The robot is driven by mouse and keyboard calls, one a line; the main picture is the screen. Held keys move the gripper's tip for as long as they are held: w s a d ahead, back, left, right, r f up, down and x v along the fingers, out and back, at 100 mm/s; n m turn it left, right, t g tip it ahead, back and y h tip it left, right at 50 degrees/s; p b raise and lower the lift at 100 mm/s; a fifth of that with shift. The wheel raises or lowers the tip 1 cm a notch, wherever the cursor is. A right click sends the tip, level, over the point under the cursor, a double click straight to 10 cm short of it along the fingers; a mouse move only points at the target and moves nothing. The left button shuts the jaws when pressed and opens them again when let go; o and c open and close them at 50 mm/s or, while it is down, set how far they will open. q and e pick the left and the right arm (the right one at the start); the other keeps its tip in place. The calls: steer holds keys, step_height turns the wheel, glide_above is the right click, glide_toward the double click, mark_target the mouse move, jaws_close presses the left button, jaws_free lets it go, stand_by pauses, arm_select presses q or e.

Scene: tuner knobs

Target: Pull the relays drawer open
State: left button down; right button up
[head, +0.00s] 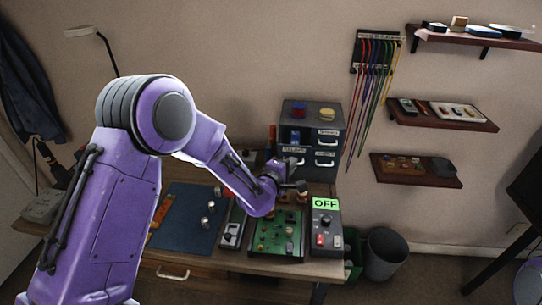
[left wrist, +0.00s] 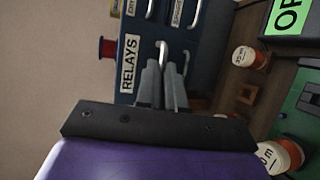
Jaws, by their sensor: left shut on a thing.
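The dark blue drawer cabinet (head: 326,142) stands at the back of the workbench. My left gripper (head: 292,178) is in front of this drawer. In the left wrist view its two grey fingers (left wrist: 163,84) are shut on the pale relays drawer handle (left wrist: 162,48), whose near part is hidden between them. My right gripper is out of view.
A green circuit board (head: 277,236) and a box with a green OFF display (head: 326,204) lie on the bench in front of the cabinet. Small orange-and-white jars (left wrist: 244,56) stand close to my fingers. Coloured cables (head: 375,80) hang at right.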

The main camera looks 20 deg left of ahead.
arm_select(q)
steer(key=c, duration=1.3)
jaws_free()
steer(key=shift+o, duration=0.2)
steer(key=shift+s, duration=0.15)
steer(key=b+v, duration=0.2)
steer(key=v, duration=0.8)
steer(key=shift+b, duration=0.35)
steer(key=shift+s+r, duration=0.1)
steer(key=shift+r, duration=0.05)
